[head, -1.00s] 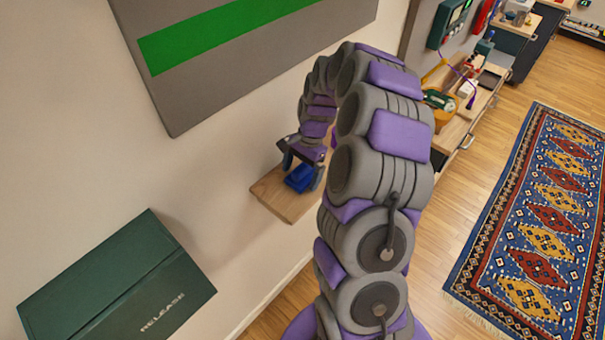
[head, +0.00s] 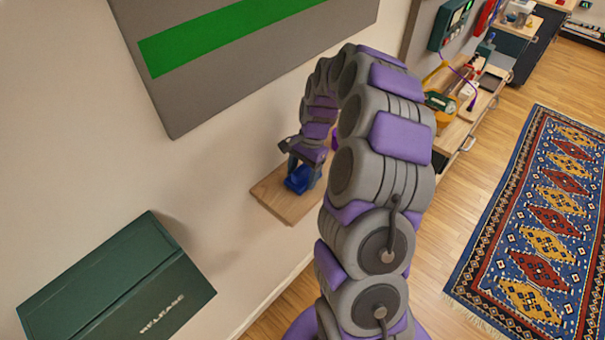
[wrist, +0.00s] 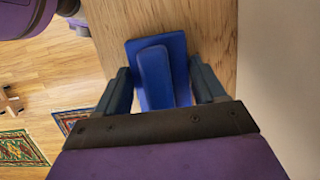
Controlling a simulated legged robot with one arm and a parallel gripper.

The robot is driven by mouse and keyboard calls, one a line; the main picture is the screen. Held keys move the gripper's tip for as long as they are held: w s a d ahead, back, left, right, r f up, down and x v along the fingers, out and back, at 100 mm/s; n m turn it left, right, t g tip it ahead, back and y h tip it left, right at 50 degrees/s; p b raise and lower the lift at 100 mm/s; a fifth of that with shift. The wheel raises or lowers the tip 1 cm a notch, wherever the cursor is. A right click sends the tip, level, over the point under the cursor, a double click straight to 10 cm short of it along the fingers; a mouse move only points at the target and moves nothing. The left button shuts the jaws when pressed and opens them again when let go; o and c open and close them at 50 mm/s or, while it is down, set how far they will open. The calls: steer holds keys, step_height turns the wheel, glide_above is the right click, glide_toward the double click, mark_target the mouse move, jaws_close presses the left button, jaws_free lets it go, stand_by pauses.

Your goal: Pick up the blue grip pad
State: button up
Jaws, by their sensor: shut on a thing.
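The blue grip pad (head: 298,180) is on or just over a small wooden shelf (head: 275,200) fixed to the wall. In the wrist view the pad (wrist: 157,72) has a flat square base with a raised bar on top. My gripper (head: 303,165) comes down over it from above. In the wrist view my two fingers (wrist: 160,90) are on either side of the pad's near part, shut on it. The finger tips are partly hidden by the pad and the wrist. I cannot tell whether the pad touches the shelf.
A dark green box marked RELEASE (head: 125,285) is on the wall at lower left. A grey panel with a green stripe (head: 230,35) hangs above the shelf. A cluttered workbench (head: 465,115) stands at upper right, and a patterned rug (head: 540,225) lies on the floor.

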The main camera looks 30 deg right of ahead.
mark_target(302, 168)
steer(key=shift+r, duration=0.5)
step_height(302, 168, up, 3)
steer(key=shift+f, duration=0.15)
steer(key=s+a+r, duration=0.1)
steer(key=s, duration=1.5)
steer(key=shift+a+p, duration=0.3)
steer(key=shift+r, duration=0.1)
